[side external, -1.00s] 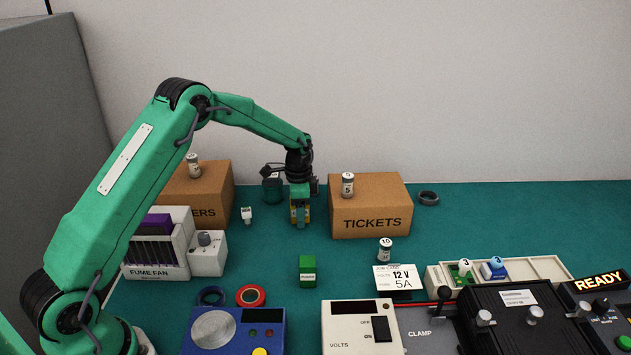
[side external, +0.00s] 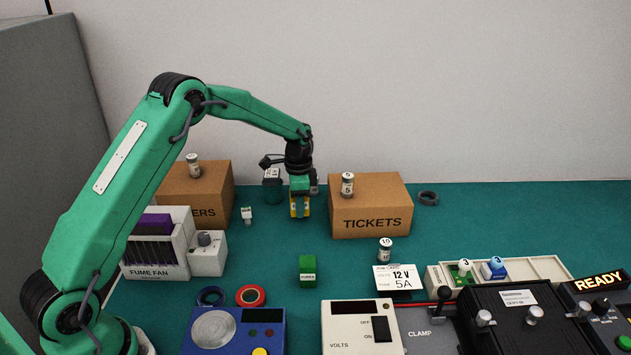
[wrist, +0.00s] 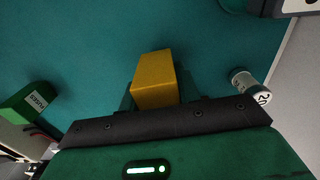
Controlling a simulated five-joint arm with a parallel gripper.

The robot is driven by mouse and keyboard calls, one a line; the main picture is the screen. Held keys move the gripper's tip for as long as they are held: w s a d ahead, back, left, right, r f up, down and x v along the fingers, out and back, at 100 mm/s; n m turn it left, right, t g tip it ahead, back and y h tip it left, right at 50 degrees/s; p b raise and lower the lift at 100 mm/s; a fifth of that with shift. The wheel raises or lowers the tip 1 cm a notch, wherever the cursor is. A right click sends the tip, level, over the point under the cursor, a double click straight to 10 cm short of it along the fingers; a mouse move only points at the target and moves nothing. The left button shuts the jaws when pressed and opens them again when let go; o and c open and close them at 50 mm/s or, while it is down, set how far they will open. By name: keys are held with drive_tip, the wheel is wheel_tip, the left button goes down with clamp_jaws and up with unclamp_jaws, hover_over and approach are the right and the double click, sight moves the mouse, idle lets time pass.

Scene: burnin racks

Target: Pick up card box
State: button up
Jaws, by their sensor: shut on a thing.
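My gripper (side external: 299,211) is shut on a small yellow box (wrist: 155,80), which also shows between the fingers in the side view (side external: 299,206). The gripper points down, a little above the green mat and left of the brown TICKETS carton. In the wrist view the yellow box sticks out beyond the dark gripper edge, and no label on it can be read. Part of it is hidden by the fingers. Two brown cartons are in the side view: TICKETS (side external: 371,222) on the right, and one with a label ending in ERS (side external: 210,195) on the left, partly hidden by my arm.
A green labelled block (side external: 307,270) stands on the mat in front. White-capped jars (side external: 347,185) stand on the cartons, and another (side external: 385,250) on the mat. Instruments and a black clamp unit (side external: 520,320) fill the front. The mat between is mostly clear.

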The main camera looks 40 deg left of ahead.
wheel_tip(320, 180, up, 8)
drive_tip(key=shift+f, duration=0.15)
idle(0.7)
